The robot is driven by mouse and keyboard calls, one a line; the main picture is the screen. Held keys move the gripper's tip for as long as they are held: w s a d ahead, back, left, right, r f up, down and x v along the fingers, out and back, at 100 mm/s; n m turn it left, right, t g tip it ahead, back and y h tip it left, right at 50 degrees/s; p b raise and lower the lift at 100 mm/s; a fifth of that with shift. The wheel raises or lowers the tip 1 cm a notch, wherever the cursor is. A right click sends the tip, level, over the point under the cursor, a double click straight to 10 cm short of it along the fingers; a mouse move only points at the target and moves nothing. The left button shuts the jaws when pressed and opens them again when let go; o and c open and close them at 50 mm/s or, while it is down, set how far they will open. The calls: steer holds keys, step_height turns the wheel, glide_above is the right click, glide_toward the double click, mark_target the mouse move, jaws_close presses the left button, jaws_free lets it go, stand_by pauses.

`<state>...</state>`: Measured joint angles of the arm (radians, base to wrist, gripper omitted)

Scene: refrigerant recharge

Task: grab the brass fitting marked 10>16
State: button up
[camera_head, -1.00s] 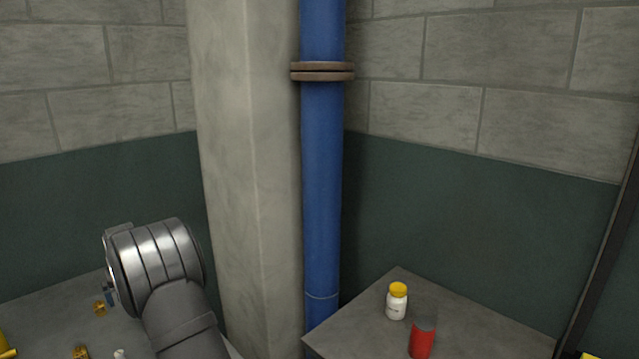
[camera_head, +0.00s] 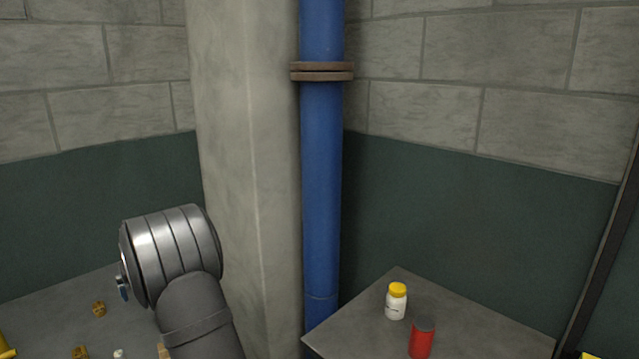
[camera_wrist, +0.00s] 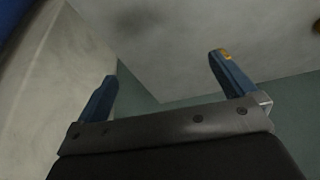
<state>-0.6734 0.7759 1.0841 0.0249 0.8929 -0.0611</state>
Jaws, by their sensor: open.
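Two small brass fittings lie on the grey left table in the head view: one farther back (camera_head: 99,309) and one nearer (camera_head: 80,352) at the bottom edge. No marking is readable, so I cannot tell which is 10>16. My gripper (camera_wrist: 163,68) is open, with two blue fingers apart and nothing seen between them. In the head view only a bit of blue finger shows beside my wrist, right of the fittings. In the wrist view a small orange-yellow patch (camera_wrist: 226,54) shows at the right fingertip; I cannot tell what it is.
A small white item (camera_head: 118,353) and a tan item (camera_head: 163,350) are at the bottom edge. A concrete column (camera_head: 245,180) and blue pipe (camera_head: 322,190) stand right of my arm. The right table (camera_head: 345,330) holds a white bottle (camera_head: 396,303) and red can (camera_head: 422,340).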

steer(key=c, duration=0.9)
steer(key=shift+a, duration=0.15)
steer(key=t+y, duration=0.1)
steer(key=y, duration=0.1)
glide_toward(98, 304)
steer(key=shift+n, duration=0.4)
steer(key=shift+x, duration=4.6)
